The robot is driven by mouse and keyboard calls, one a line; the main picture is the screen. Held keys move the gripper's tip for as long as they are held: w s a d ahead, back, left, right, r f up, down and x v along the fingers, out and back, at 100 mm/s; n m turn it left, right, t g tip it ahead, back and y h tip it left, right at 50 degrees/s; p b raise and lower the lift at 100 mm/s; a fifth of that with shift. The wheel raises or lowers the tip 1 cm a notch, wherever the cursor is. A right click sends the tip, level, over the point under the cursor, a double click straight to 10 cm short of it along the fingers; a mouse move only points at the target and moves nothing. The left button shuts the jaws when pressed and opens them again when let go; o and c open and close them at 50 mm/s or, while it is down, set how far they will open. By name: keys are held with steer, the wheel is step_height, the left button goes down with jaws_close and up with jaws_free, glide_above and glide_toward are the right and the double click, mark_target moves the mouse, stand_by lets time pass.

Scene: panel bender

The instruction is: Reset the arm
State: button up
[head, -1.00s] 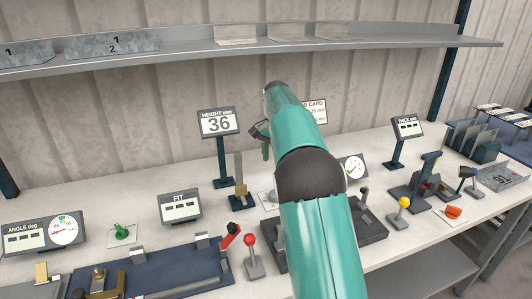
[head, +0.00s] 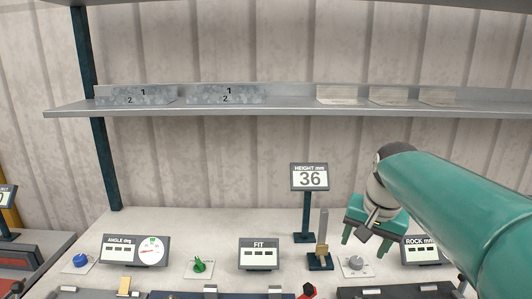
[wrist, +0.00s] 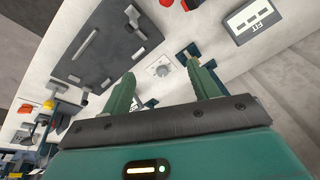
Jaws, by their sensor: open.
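My arm, with teal links, reaches in from the right of the head view. My gripper (head: 366,234) hangs over the back part of the bench. Its two green fingers are apart with nothing between them. In the wrist view my gripper (wrist: 162,88) also shows open and empty, with a grey knob on a white plate (wrist: 162,70) in view beyond the fingertips. In the head view this grey knob (head: 355,262) sits on the bench just below the gripper, apart from it.
The height display (head: 310,178) reads 36 and stands left of my gripper, beside an upright height gauge (head: 322,240). The FIT display (head: 259,254), green knob (head: 199,266) and angle display (head: 134,250) stand farther left. A shelf (head: 290,108) with metal pieces runs above. The rock display (head: 421,251) is at right.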

steer(key=s+a+f+n+t, duration=0.1)
steer(key=s+a+f+n, duration=0.1)
steer(key=s, duration=0.7)
steer(key=s+a+f+n+t, duration=0.1)
steer(key=s+a+f+n, duration=0.2)
steer(key=s+f, duration=0.2)
steer(key=s, duration=0.3)
steer(key=shift+s, duration=0.4)
stand_by(1.7)
